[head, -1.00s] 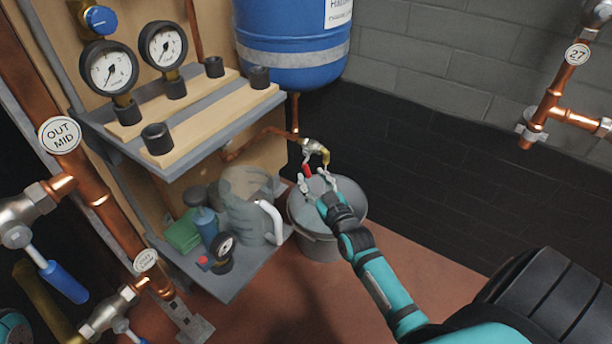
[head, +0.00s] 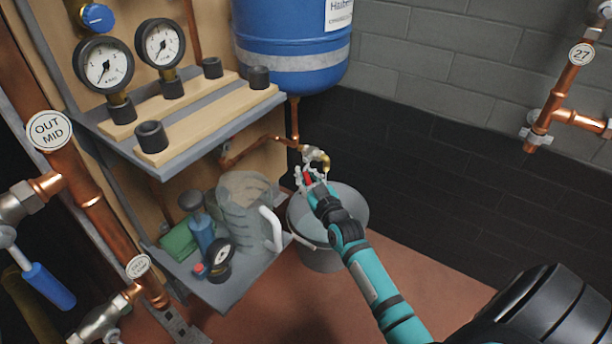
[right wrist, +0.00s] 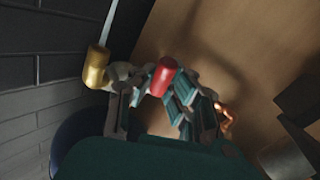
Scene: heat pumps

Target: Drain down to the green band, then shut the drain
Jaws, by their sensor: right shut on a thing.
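The drain valve (head: 313,154) sits under the blue tank (head: 292,45), with a brass spout (head: 325,165) and a red handle (head: 307,178). My right gripper (head: 311,183) is shut on the red handle. In the right wrist view the handle (right wrist: 163,77) is between my fingers, and a pale thin streak, apparently water, runs from the spout (right wrist: 96,68). A grey bucket (head: 352,205) stands on the floor below the spout. Two dial gauges (head: 104,63) and (head: 160,41) stand at the upper shelf; their bands are too small to tell. My left gripper is out of view.
The upper shelf (head: 190,135) is left of the valve. Copper pipes with blue-handled valves (head: 48,286) stand at left.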

